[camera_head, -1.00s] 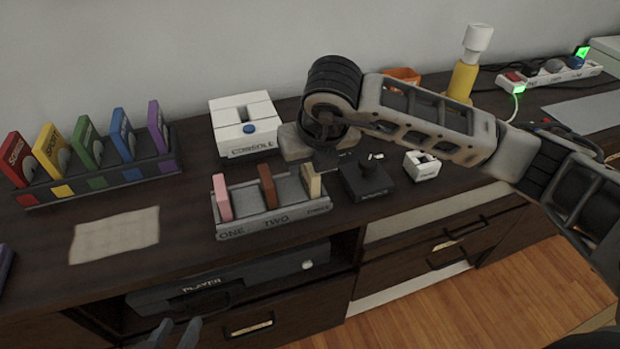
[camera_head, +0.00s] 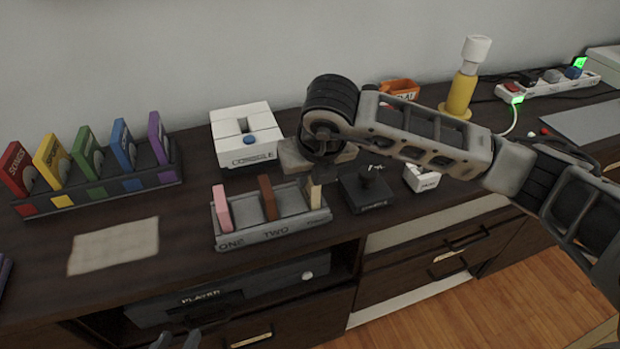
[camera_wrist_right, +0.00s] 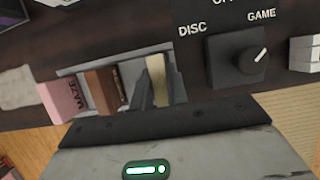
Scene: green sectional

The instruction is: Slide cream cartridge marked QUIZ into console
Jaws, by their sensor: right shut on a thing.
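The cream cartridge (camera_head: 314,194) stands in the right slot of a grey tray (camera_head: 285,232) marked ONE and TWO; its own marking is not readable. My right gripper (camera_wrist_right: 157,90) is shut on it, with dark fingers on both sides in the right wrist view. In the head view my right arm comes over from the right, and its fingertips are hard to make out. My left gripper (camera_head: 177,341) shows only as fingertips at the bottom edge, apart and empty.
A pink cartridge (camera_head: 222,209) and a brown cartridge (camera_head: 267,197) stand in the same tray. A dark knob box (camera_head: 366,190) marked DISC and GAME sits right beside it. A rack (camera_head: 100,195) of coloured cartridges stands left. A pale cloth (camera_head: 115,245) lies in front of it.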

